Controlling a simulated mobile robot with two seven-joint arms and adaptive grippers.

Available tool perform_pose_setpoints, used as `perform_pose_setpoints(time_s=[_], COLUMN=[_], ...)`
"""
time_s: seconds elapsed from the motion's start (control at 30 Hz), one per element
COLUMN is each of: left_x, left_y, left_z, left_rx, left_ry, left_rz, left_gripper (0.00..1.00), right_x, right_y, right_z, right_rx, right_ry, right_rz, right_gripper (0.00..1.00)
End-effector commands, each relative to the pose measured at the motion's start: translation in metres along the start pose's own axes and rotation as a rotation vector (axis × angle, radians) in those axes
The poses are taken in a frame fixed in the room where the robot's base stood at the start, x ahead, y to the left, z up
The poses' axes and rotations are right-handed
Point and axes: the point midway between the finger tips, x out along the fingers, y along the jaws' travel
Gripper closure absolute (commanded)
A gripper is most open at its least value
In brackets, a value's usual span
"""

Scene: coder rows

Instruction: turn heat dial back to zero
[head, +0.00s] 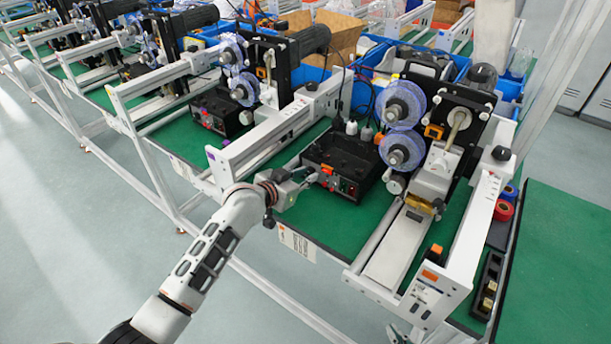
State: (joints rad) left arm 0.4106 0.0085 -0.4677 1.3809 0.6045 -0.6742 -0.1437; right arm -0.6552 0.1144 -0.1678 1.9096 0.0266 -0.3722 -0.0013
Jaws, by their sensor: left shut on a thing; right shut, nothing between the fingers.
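A black control box (342,160) stands on the green bench of the nearest machine, with an orange display (327,169) and small red and green controls on its front. My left gripper (313,178) reaches in from the left, at the left end of that front panel. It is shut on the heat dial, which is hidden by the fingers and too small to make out. The dial's setting cannot be read. My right gripper is not in view.
White machine rails (272,140) run beside the box. Two blue-rimmed reels (404,104) and a heavy press unit stand to its right. Red and blue tape rolls (503,210) lie further right. The green table (565,265) at the right is bare.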

Motion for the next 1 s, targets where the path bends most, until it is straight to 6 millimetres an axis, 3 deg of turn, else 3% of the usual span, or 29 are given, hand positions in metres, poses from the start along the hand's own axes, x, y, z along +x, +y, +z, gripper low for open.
perform_pose_setpoints(time_s=[0.67,0.7,0.73,1.0], left_x=[0.0001,0.0001,0.0001,0.0001], left_y=[-0.0006,-0.0006,-0.0006,-0.0008], left_z=[-0.0003,-0.0003,-0.0003,-0.0002], left_rx=[-0.067,-0.066,-0.066,-0.065], left_ry=[0.001,0.001,0.001,0.001], left_rz=[0.027,0.027,0.027,0.026], left_gripper=[1.00,0.70,0.64,0.64], right_x=[-0.0005,-0.0005,-0.0005,0.0000], right_y=[-0.0006,-0.0006,-0.0006,-0.0009], right_z=[0.0009,0.0009,0.0009,0.0005], right_rx=[-0.011,-0.011,-0.011,-0.001], right_ry=[0.000,0.000,0.000,-0.001], right_rz=[-0.007,-0.007,-0.007,-0.002], right_gripper=[1.00,1.00,1.00,1.00])
